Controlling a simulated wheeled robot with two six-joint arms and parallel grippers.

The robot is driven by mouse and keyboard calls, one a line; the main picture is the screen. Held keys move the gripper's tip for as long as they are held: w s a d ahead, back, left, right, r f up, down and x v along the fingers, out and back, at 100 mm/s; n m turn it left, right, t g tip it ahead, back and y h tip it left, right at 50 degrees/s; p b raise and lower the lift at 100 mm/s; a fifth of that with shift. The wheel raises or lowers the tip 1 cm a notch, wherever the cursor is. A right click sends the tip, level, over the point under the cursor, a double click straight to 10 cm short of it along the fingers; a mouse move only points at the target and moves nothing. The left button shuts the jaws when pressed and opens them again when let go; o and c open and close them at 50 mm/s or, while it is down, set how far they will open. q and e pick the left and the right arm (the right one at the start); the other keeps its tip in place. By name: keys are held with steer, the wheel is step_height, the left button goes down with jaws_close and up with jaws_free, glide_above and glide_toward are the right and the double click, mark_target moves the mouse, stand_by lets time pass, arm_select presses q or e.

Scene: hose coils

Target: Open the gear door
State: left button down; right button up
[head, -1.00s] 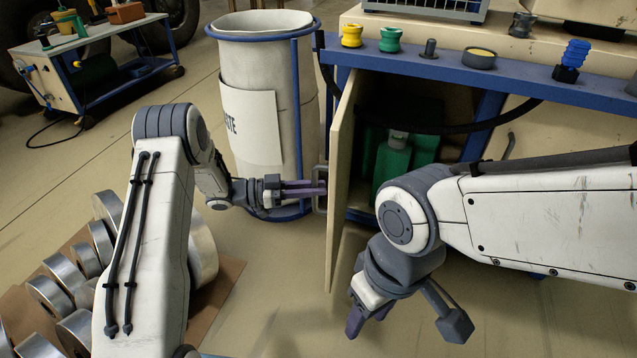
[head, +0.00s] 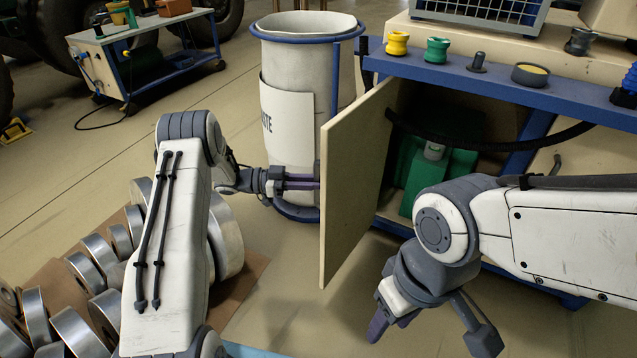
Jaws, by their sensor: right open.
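The gear door (head: 352,190) is a beige panel standing swung out from the front of the blue-framed bench. Its inner face shows, and the cabinet opening (head: 450,125) to its right is uncovered, with green gear (head: 430,175) inside. My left gripper (head: 306,182) is at the door's outer side, near its free edge. Its fingertips and the door handle are hidden behind the panel, so I cannot see its hold. My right gripper (head: 392,322) is open and empty, low in front of the cabinet and apart from the door.
A waste bin (head: 290,100) in a blue frame stands close behind my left gripper. Silver rolls (head: 75,330) lie on a brown mat at lower left. A black hose (head: 500,145) hangs across the opening. Small fittings stand on the bench edge (head: 480,75). Floor below the door is clear.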

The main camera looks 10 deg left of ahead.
arm_select(q)
steer(key=c, duration=0.9)
jaws_free()
steer(key=shift+w+d, duration=0.15)
steer(key=shift+w, duration=0.1)
steer(key=a, duration=0.3)
steer(key=s+a+p, duration=0.1)
steer(key=a, duration=0.3)
steer(key=s+a+p, duration=0.1)
steer(key=a, duration=0.2)
steer(key=shift+a, duration=0.25)
steer(key=shift+w, duration=0.1)
